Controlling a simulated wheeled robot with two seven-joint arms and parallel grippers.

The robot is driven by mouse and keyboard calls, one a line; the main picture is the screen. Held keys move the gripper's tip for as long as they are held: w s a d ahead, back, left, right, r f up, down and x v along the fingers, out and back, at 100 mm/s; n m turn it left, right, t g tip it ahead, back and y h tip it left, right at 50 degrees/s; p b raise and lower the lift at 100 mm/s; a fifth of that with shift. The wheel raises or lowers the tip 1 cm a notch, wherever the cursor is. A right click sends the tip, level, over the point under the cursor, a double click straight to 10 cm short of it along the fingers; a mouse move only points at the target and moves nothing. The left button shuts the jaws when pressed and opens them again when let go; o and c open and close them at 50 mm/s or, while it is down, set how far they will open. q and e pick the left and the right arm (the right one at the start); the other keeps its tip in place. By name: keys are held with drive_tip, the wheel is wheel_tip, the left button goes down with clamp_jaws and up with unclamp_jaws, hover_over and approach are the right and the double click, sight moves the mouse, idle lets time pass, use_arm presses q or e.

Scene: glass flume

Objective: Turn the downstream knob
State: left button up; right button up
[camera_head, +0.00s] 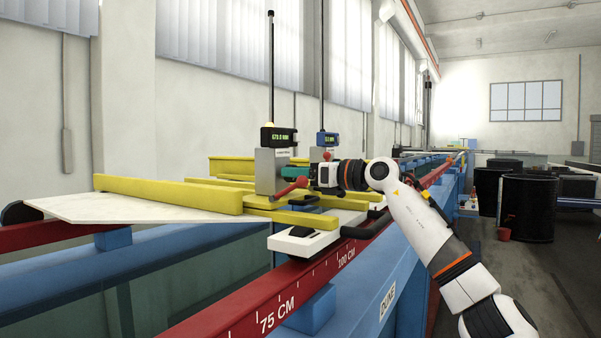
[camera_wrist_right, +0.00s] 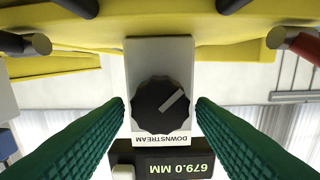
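The downstream knob (camera_wrist_right: 161,104) is a round black dial with a pale pointer line, on a light plate labelled DOWNSTREAM that appears upside down in the right wrist view. The pointer slants toward the upper right there. My right gripper (camera_wrist_right: 161,106) has green ridged fingers, open, one on each side of the knob with a narrow gap visible on both sides. In the head view my right gripper (camera_head: 287,172) is at the grey gauge box (camera_head: 266,172), and the knob itself is hidden. The gauge display (camera_wrist_right: 176,166) reads 679.0 MM. My left gripper is not in view.
A second gauge with a blue display (camera_head: 328,138) stands farther along the flume. A red-ended lever (camera_head: 289,188) is close below my right gripper. Yellow bars (camera_head: 165,193) and a white board (camera_head: 130,208) lie across the red rails (camera_head: 255,300).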

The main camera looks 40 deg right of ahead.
drive_tip(key=shift+o, duration=0.3)
drive_tip(key=shift+s, duration=0.1)
drive_tip(key=b+v, duration=0.4)
drive_tip(key=v, duration=0.7)
drive_tip(key=shift+d+b, duration=0.1)
drive_tip(key=shift+b, duration=0.3)
drive_tip(key=shift+s+d, duration=0.1)
drive_tip(key=shift+s, duration=0.3)
